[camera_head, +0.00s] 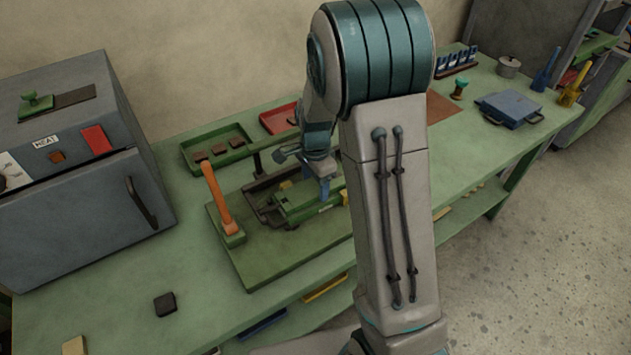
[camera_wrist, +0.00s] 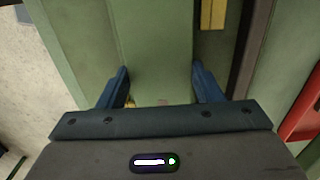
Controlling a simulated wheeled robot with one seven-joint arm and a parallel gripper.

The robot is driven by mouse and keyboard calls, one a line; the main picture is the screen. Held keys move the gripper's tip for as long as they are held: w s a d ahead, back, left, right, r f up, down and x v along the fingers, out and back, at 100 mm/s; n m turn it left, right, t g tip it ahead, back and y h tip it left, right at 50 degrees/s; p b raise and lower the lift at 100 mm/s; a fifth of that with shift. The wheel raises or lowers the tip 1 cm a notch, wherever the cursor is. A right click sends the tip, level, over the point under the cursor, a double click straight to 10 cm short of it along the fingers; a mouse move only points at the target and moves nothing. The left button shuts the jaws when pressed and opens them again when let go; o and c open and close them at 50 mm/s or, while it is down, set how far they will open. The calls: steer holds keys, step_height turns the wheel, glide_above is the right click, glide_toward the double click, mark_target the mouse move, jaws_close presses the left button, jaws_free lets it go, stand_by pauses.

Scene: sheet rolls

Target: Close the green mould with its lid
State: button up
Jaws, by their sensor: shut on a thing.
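My gripper (camera_head: 323,186) is over the green base board on the bench. In the wrist view its two blue fingers (camera_wrist: 160,85) stand on either side of a long green piece, which I take to be the lid (camera_wrist: 153,40), and are shut on it. In the head view the green piece (camera_head: 300,201) lies lengthwise beneath the fingers, close to a dark frame (camera_head: 262,205). My arm hides its right part. I cannot make out the green mould apart from the lid, nor whether the two touch.
An orange lever (camera_head: 217,197) stands upright at the left of the base board (camera_head: 262,264). A green tray (camera_head: 235,150) with brown pieces and a red tray (camera_head: 278,118) lie behind. A grey heater box (camera_head: 75,180) fills the left. The front bench is mostly clear around a dark block (camera_head: 165,304).

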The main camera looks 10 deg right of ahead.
stand_by(0.3)
steer(key=o, duration=1.7)
steer(key=shift+c, duration=0.2)
step_height(320, 180, up, 14)
steer(key=shift+f, duration=0.1)
steer(key=s+r+n+t, duration=0.1)
steer(key=s+n+t, duration=0.2)
steer(key=s+n, duration=1.1)
steer(key=s, duration=0.6)
steer(key=shift+s+d+r, duration=0.2)
steer(key=shift+s+r, duration=0.1)
steer(key=shift+s, duration=0.1)
